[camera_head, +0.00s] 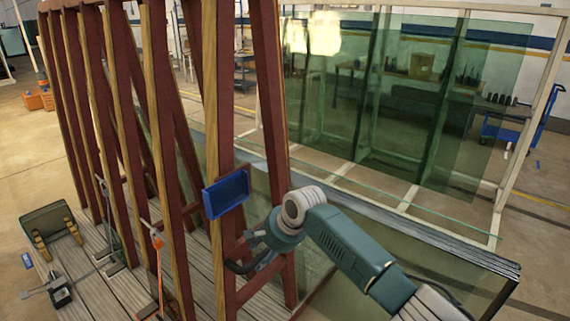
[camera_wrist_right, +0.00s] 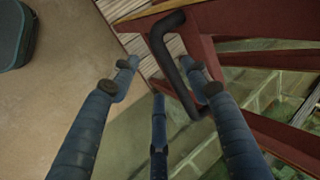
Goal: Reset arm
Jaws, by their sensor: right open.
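My right arm comes in from the lower right of the head view. My right gripper (camera_head: 248,262) is beside a red-and-wood upright of the rack (camera_head: 215,120), below a blue tray-like piece (camera_head: 227,193). In the right wrist view my right gripper (camera_wrist_right: 162,78) has its blue fingers spread and open. A dark bent handle (camera_wrist_right: 174,70) on a red frame part runs between the fingers. Whether the fingers touch it I cannot tell. My left gripper is not in view.
Glass panels in a pale frame (camera_head: 500,190) stand behind my right arm. A dark green case-like object (camera_head: 47,222) and a metal tool (camera_head: 60,290) lie at the lower left. The floor (camera_head: 30,150) at the left is mostly clear.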

